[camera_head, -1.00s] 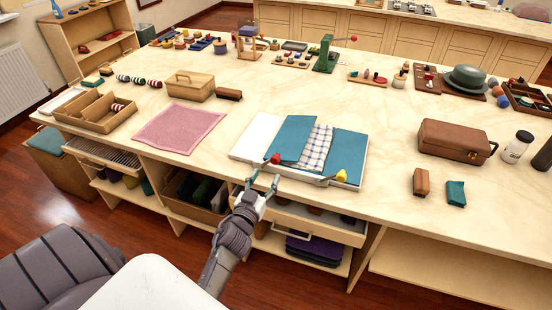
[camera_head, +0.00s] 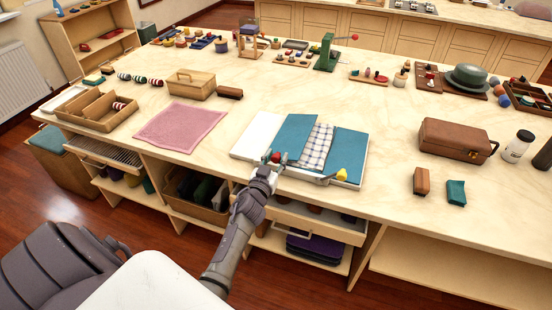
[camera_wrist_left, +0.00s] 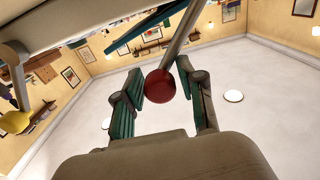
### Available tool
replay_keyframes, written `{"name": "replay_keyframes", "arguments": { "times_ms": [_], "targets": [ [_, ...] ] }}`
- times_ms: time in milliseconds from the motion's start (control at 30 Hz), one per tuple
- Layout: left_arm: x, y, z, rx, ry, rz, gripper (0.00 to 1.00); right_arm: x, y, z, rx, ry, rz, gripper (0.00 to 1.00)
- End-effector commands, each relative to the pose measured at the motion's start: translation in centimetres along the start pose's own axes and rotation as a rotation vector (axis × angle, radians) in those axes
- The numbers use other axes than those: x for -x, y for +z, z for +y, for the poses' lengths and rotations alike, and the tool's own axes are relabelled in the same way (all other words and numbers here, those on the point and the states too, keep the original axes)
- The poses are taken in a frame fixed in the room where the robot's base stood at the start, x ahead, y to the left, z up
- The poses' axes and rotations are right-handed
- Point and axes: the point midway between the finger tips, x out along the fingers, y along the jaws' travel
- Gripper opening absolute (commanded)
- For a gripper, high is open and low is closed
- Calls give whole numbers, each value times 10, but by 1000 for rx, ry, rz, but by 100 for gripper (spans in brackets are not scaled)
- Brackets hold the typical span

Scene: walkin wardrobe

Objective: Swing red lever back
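The red lever's ball knob (camera_head: 276,157) is at the front edge of the white board (camera_head: 254,136) with blue panels and a checked cloth. My left gripper (camera_head: 271,162) is at this knob and partly hides the lever. In the left wrist view the red knob (camera_wrist_left: 160,86) on its pale rod sits between the two green-padded fingers (camera_wrist_left: 163,100). The fingers are spread, with a visible gap on the right side of the knob. The yellow-knobbed lever (camera_head: 341,175) is at the board's front right. My right gripper is out of view.
A pink cloth (camera_head: 181,127) lies left of the board. A brown case (camera_head: 455,141) and small brown and teal blocks (camera_head: 421,181) are to the right. A drawer (camera_head: 310,221) is below the front edge. Bare tabletop lies between the board and the case.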

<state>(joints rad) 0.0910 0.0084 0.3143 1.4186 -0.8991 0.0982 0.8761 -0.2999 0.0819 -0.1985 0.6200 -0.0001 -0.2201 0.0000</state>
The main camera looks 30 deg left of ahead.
Motion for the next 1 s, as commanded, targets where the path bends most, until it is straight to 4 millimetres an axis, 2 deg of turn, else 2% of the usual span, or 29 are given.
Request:
{"name": "replay_keyframes", "arguments": {
  "times_ms": [33,200,633,1000],
  "targets": [
    [0,0,0,0,1,0,26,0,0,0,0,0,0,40],
    [0,0,1,1,2,0,0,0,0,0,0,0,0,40],
    [1,-2,1,35,5,-1,0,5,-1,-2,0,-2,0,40],
    [1,-16,-18,268,6,-5,0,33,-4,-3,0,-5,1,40]
  ]
}}
